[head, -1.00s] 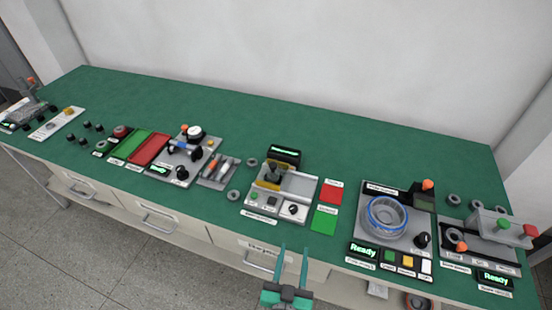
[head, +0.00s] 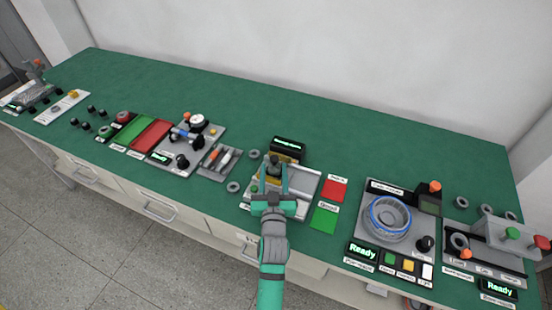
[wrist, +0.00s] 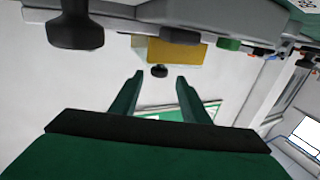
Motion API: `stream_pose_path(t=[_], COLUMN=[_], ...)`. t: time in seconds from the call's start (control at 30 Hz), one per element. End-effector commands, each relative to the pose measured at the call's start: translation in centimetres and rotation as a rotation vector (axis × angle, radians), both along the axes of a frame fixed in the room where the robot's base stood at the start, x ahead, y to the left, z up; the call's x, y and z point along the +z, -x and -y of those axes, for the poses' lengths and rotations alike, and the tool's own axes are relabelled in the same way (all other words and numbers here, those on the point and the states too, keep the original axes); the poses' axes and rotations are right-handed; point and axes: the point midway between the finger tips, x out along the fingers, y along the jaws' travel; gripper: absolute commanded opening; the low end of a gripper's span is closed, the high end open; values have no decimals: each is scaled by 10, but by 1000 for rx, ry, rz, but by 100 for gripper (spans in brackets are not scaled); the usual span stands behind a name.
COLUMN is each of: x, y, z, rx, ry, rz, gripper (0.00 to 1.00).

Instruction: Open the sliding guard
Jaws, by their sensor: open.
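A yellow guard-like block (wrist: 180,53) shows ahead of the fingers in the wrist view, with a small dark knob (wrist: 159,71) below it. In the head view this block belongs to the middle station (head: 302,186), a grey plate with a black display at its back. My gripper (head: 270,172) reaches over the front of that station and partly hides the yellow part. In the wrist view my gripper (wrist: 158,80) is open and empty, its two fingers on either side of the knob's line. The knob looks apart from the fingertips; the exact gap is unclear.
Red (head: 334,189) and green (head: 323,220) pads lie right of the station. A tool tray (head: 219,161) and grey rings lie to its left. The green bench (head: 345,150) behind is clear.

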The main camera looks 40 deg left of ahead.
Motion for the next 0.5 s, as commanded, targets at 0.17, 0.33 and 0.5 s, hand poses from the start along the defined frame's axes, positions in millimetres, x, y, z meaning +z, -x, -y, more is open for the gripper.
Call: stream_pose_path(t=[0.17,0.33,0.5], x=[1,0,0], y=[-25,-42,-50], z=[-15,-24,-28], rx=[-4,-8,-10], ry=[0,0,-1], rz=[1,0,-1], gripper=[42,42,42])
